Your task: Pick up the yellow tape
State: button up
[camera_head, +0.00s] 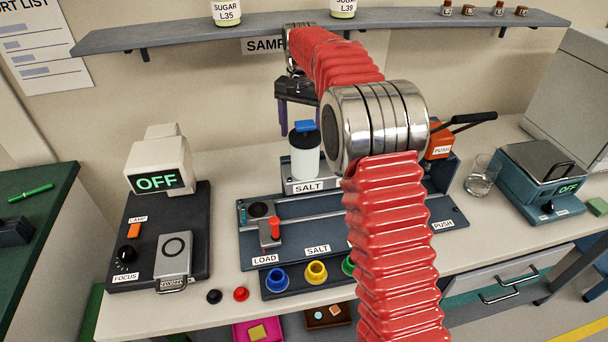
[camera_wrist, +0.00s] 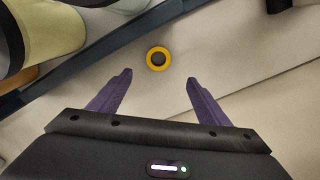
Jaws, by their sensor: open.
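The yellow tape (camera_wrist: 148,61) shows in the wrist view as a small yellow ring with a dark centre, on a pale surface. It lies just beyond and between the two purple fingertips of my gripper (camera_wrist: 160,78). The fingers are apart with nothing between them, and there is a gap to the tape. I cannot make out the tape in the head view.
A wall shelf (camera_head: 200,33) with jars runs above the bench (camera_head: 225,300). The SALT station (camera_head: 300,230), with coloured rings along its front, stands under my arm.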

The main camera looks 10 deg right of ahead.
notch_tip(320, 180, down, 9)
jog(key=shift+r, duration=0.2)
dwell(0.6)
jog(key=shift+s+d+f, duration=0.1)
jog(key=shift+f, duration=1.2)
jog(key=shift+d+f, duration=0.1)
jog(key=shift+f, duration=1.2)
jog(key=shift+c, duration=0.3)
jog(key=c, duration=1.1)
